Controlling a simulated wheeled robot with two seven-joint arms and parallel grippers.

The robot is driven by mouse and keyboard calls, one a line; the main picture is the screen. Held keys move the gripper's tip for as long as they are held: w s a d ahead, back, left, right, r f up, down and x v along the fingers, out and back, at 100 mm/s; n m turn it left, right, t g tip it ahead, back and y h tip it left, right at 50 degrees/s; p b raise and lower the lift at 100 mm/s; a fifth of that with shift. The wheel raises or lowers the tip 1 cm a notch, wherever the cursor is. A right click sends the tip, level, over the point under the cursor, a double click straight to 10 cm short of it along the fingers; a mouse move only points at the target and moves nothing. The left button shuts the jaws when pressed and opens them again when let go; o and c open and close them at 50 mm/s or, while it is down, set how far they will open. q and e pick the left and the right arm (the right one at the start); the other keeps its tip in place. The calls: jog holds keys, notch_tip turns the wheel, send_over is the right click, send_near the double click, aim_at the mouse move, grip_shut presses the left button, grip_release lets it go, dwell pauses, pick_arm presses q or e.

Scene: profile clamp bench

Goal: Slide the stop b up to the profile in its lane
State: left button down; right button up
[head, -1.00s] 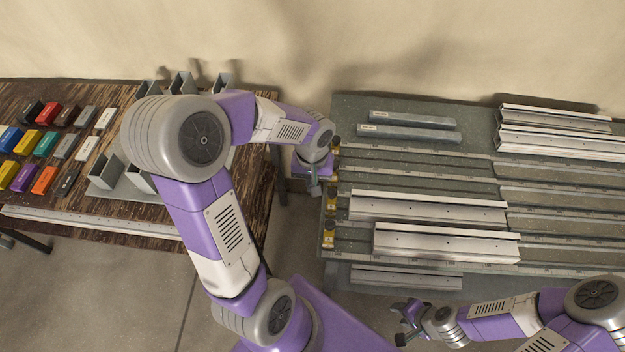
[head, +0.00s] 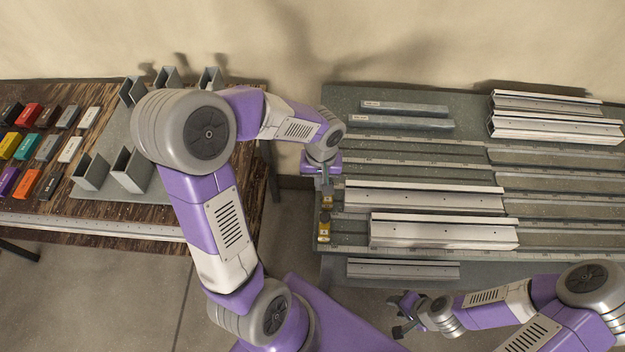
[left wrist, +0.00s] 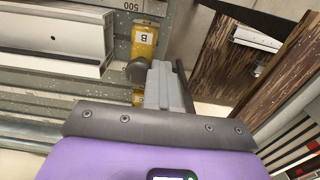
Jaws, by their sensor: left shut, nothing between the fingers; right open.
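Stop b is a yellow block marked B (left wrist: 145,40) in the left wrist view. In the head view it appears to be the upper visible yellow stop (head: 327,201), at the left end of its lane. A pale metal profile (head: 425,202) lies right of it, with a gap between; its end also shows in the left wrist view (left wrist: 50,38). My left gripper (head: 325,182) is shut and empty, over the bench's left edge beside stop b; its fingers show close to the block in the left wrist view (left wrist: 140,74). Whether they touch is unclear. My right gripper (head: 403,315) is open and empty, near the bench front.
Another yellow stop (head: 324,231) sits in the nearer lane, left of a second profile (head: 445,232). A yellow piece (left wrist: 138,97) shows partly behind my left fingers. Two grey bars (head: 405,108) and stacked profiles (head: 553,125) lie at the back. A wooden table (head: 100,220) stands left across a gap.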

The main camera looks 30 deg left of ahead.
pick_arm(q)
jog(key=shift+w+d+b, duration=0.1)
jog(key=shift+w+d, duration=0.35)
jog(key=shift+d, duration=0.35)
jog(key=shift+w+d+b, duration=0.1)
jog(key=shift+w+d, duration=0.4)
jog(key=shift+d, duration=0.25)
jog(key=shift+w+d+b, duration=0.1)
jog(key=shift+w+d, duration=0.35)
jog(key=shift+d, duration=0.35)
jog(key=shift+w+d+r, duration=0.1)
jog(key=shift+w+d, duration=0.2)
jog(key=shift+d, duration=0.1)
jog(key=shift+a, duration=0.15)
jog(key=shift+s+a, duration=0.35)
jog(key=shift+a, duration=0.25)
jog(key=shift+s+r, duration=0.1)
jog(key=shift+r, duration=0.1)
notch_tip(320, 180, up, 6)
jog(key=p, duration=0.5)
jog(key=shift+r, duration=0.25)
